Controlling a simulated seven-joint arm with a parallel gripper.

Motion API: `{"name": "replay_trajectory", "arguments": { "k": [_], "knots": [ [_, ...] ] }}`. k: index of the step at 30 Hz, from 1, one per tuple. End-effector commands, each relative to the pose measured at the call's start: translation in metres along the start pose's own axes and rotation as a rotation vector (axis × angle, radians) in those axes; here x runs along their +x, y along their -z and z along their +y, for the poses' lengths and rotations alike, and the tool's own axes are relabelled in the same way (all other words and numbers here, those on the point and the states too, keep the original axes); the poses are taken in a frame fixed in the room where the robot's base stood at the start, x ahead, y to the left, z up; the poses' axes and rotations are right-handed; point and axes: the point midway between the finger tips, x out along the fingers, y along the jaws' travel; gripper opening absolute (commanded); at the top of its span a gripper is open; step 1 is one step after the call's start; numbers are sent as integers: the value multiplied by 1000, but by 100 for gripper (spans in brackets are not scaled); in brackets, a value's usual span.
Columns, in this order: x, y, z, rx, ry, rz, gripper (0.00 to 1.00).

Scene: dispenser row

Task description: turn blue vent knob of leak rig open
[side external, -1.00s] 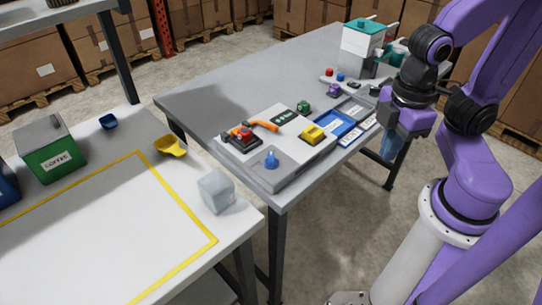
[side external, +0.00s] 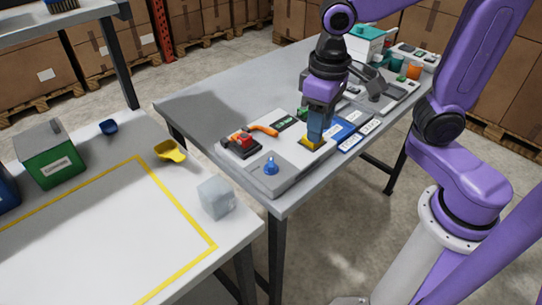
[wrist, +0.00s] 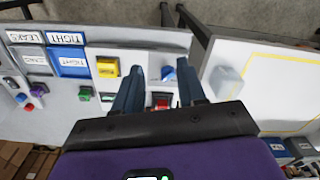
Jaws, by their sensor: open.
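The leak rig is a pale panel (side external: 292,165) on the near end of the grey table. Its blue vent knob (side external: 271,167) stands upright at the front corner. In the wrist view the blue knob (wrist: 168,73) shows between my fingers, nearer the right one. My gripper (side external: 315,138) is open and empty, pointing down over the rig. In the side view it is to the right of the knob and apart from it, in front of part of the yellow block (side external: 307,146). The wrist view shows both fingers of my gripper (wrist: 159,72) spread.
A red part (side external: 245,139) with an orange handle (side external: 263,130) sits on the rig behind the knob. Blue and white label plates (side external: 352,141) lie to the right. A white table with a clear cube (side external: 216,197) stands at left. Bare grey tabletop lies behind the rig.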

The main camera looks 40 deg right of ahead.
Motion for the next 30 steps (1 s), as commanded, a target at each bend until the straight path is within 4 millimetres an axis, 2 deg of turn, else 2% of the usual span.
{"name": "replay_trajectory", "arguments": {
  "k": [6, 15, 24, 30],
  "knots": [
    [-8, 38, -6, 264, -4, -2, 40],
    [-19, 77, -9, 627, -10, -6, 40],
    [-28, 102, -6, 952, -14, -8, 40],
    [-31, 107, -4, 1051, -17, -10, 40]
  ]
}}
